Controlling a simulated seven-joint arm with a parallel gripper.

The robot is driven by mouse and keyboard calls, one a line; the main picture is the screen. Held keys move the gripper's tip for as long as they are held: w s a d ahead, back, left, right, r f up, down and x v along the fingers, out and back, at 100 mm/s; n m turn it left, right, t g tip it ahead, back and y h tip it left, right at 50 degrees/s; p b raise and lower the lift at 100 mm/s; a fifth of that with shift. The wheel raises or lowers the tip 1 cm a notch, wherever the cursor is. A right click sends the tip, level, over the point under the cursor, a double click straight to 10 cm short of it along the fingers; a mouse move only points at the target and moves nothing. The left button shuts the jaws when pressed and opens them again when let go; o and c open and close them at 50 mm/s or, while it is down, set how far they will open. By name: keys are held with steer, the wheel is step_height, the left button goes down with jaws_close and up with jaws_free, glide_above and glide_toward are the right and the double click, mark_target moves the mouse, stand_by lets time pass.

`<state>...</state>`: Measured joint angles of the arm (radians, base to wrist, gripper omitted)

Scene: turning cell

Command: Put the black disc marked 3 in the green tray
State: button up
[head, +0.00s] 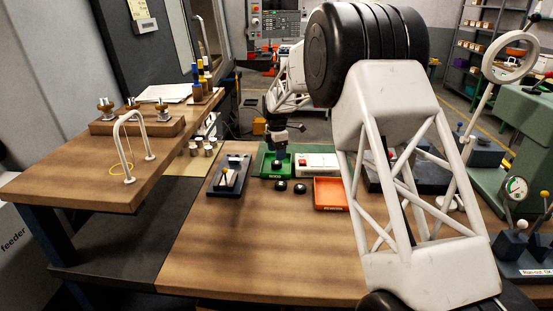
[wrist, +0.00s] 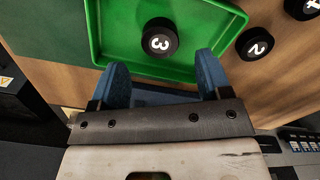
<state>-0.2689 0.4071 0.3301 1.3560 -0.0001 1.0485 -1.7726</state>
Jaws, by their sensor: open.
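The black disc marked 3 (wrist: 160,37) lies in the green tray (wrist: 113,30), its white number facing up, in the wrist view. My gripper (wrist: 161,68) is open, with its two blue fingers apart over the near part of the tray. The disc is just beyond the fingertips, between their lines, and not gripped. In the head view my gripper (head: 280,153) is above the green tray (head: 262,172), and the disc (head: 278,165) shows dark below it.
Discs marked 2 (wrist: 255,44) and 4 (wrist: 304,7) lie on the wooden table, right of the tray. In the head view an orange tray (head: 330,194) stands to the right. A dark fixture (head: 229,176) stands left of the green tray. The front of the table is clear.

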mark_target(276, 162)
step_height(276, 162, up, 8)
steer(key=shift+f, duration=0.25)
stand_by(0.9)
steer(key=s+d+r+m, duration=0.4)
steer(key=s+d+r, duration=0.15)
steer(key=s, duration=0.45)
steer(key=s+d+r+m+t, duration=0.1)
steer(key=s+d+r+m, duration=0.4)
steer(key=s, duration=0.4)
steer(key=s+d+r+m, duration=0.2)
steer(key=s+d+r, duration=0.1)
steer(key=s+d, duration=0.55)
steer(key=s+d+f+m, duration=0.2)
steer(key=s+m, duration=0.2)
steer(key=s, duration=0.8)
steer(key=s+d+f+m+t, duration=0.1)
steer(key=s+d+f+m, duration=0.1)
steer(key=s, duration=1)
steer(key=s+d+f+m, duration=0.3)
steer(key=s+m, duration=0.3)
steer(key=s, duration=0.5)
steer(key=shift+s+f+m+t, duration=0.3)
steer(key=shift+s, duration=0.1)
